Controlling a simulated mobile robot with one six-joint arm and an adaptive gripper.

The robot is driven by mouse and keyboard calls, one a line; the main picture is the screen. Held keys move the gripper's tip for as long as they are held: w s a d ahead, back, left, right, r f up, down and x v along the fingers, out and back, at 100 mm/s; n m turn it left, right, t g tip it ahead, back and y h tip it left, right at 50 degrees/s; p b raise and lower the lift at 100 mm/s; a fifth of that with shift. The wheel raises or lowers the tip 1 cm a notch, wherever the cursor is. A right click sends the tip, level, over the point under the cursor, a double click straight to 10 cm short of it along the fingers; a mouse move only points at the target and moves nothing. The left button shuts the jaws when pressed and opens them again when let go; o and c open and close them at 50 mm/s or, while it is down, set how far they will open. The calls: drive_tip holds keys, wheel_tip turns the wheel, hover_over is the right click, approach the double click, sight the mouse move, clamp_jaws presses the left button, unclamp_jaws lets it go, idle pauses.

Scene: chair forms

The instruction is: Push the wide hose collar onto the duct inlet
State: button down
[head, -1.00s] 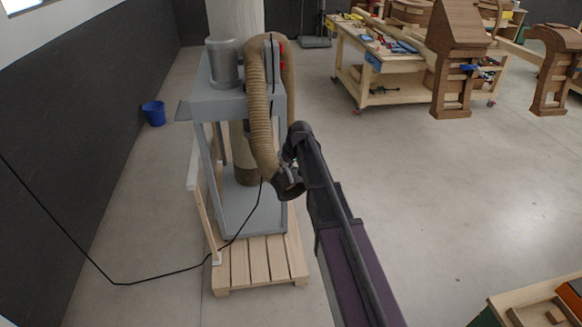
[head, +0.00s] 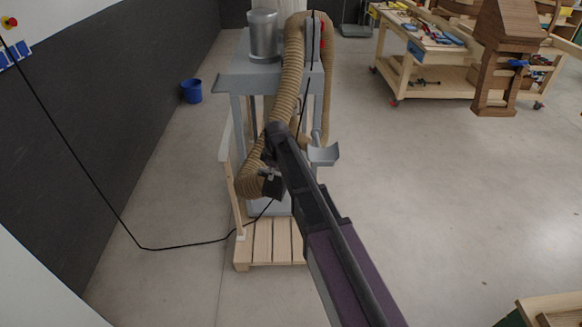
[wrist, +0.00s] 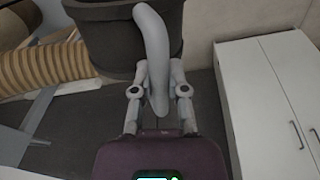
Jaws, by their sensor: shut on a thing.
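The wide hose collar is a dark ring on the low end of a ribbed tan hose (head: 291,75). In the head view the collar (head: 272,187) hangs in front of the grey stand, partly behind my arm. In the wrist view the collar (wrist: 112,38) fills the top, with the hose (wrist: 40,66) running off left. My gripper (wrist: 158,72) is shut on a curved grey handle (wrist: 152,35) at the collar's side. In the head view my gripper (head: 270,168) is mostly hidden by the arm. I cannot tell which part is the duct inlet.
The grey stand (head: 238,84) carries a metal cylinder (head: 263,38) and sits on a wooden pallet (head: 262,250). A grey flared piece (head: 322,154) hangs at its right. A black cable (head: 190,246) crosses left. A white cabinet (wrist: 262,100) stands right in the wrist view.

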drive_tip(key=s+a+f+n+y+b, duration=0.1)
drive_tip(key=s+a+f+n+b, duration=0.2)
drive_tip(key=s+a+n, duration=0.4)
drive_tip(key=s+a+f+n+y+b, duration=0.1)
drive_tip(key=s+a+f+n+b, duration=0.2)
drive_tip(key=s+a+n, duration=0.4)
drive_tip(key=a+n, duration=0.2)
drive_tip(key=a, duration=0.3)
drive_tip(key=shift+s+f+n+b, duration=0.15)
drive_tip(key=shift+f+n+b, duration=0.15)
drive_tip(key=shift+n+b, duration=0.1)
drive_tip(key=shift+a, duration=0.1)
